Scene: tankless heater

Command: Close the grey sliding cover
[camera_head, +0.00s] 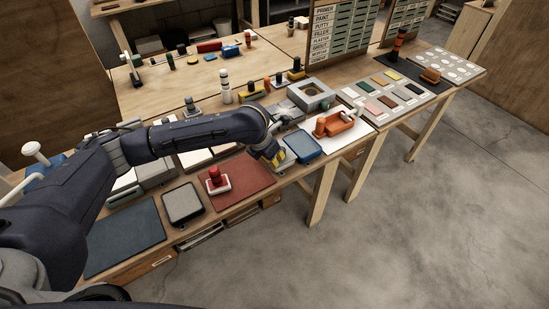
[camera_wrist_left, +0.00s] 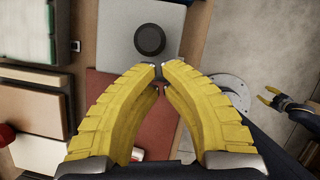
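My left gripper (camera_head: 272,158) hangs over the bench near the right end of a red-brown mat (camera_head: 250,174). In the left wrist view its yellow fingers (camera_wrist_left: 160,74) meet at the tips with nothing clear between them. That view shows a flat grey plate (camera_wrist_left: 118,35) with a round dark knob (camera_wrist_left: 149,40), just beyond the fingertips and apart from them. It looks like the grey cover, but I cannot match it surely in the head view. My right gripper (camera_wrist_left: 269,95) shows small in the wrist view, its yellow fingers spread, over the floor.
A blue tray (camera_head: 303,146) lies right of my left gripper. A grey block with a round opening (camera_head: 312,91) stands behind, with an orange tray (camera_head: 341,123) nearby. A red-knobbed piece (camera_head: 215,175) stands on the mat, left of it a grey framed box (camera_head: 182,203). The right floor is clear.

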